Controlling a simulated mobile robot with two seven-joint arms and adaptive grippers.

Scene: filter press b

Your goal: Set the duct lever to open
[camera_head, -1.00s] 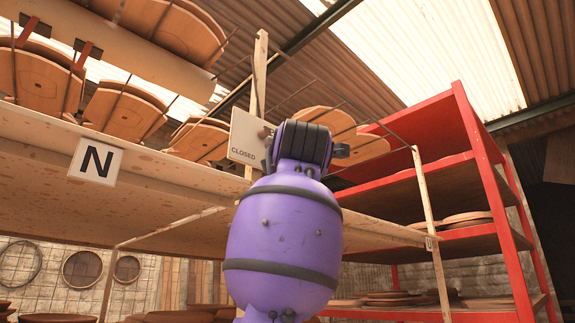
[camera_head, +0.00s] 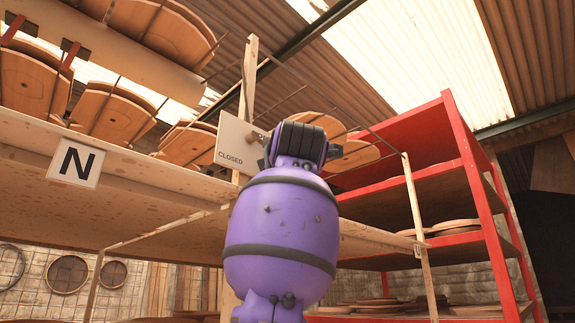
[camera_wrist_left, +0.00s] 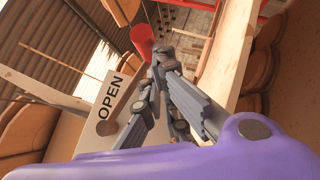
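A pale sign plate (camera_head: 231,141) reading CLOSED hangs by a wooden post in the head view. Its right side is hidden behind my left gripper's dark body (camera_head: 298,143), above my purple arm link. In the left wrist view, the plate (camera_wrist_left: 88,124) shows OPEN. A brown round part (camera_wrist_left: 106,128) is on it. A red cylindrical handle (camera_wrist_left: 142,40) shows just beyond the tips of my left gripper (camera_wrist_left: 160,62). The fingers come together at the tips beside the handle. I cannot tell whether they touch it. My right gripper is not in view.
A wooden rack marked N (camera_head: 77,163) stands on the left, with brown boards above it. A red shelf unit (camera_head: 470,180) is on the right. A thin pale post (camera_head: 415,225) stands between. Dark rods (camera_head: 340,105) cross behind my arm.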

